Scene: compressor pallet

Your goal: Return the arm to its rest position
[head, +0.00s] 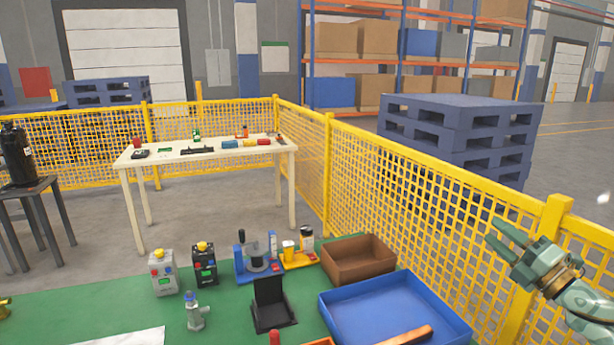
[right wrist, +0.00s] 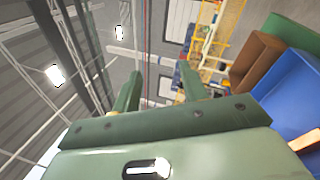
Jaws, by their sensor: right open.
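My right gripper (head: 514,250) is raised at the right side of the head view, in front of the yellow mesh fence and to the right of the blue tray. Its two green fingers stand apart with nothing between them. In the right wrist view the fingers (right wrist: 160,90) also show apart and empty, with the ceiling and far wall beyond them. My left gripper is not seen in either view.
A green-topped table (head: 110,305) holds a blue tray (head: 345,322), a brown box (head: 358,262), a black stand (head: 270,303) and several small devices. A yellow fence (head: 430,195) runs close behind my right gripper. A cream table (head: 205,152) stands farther back.

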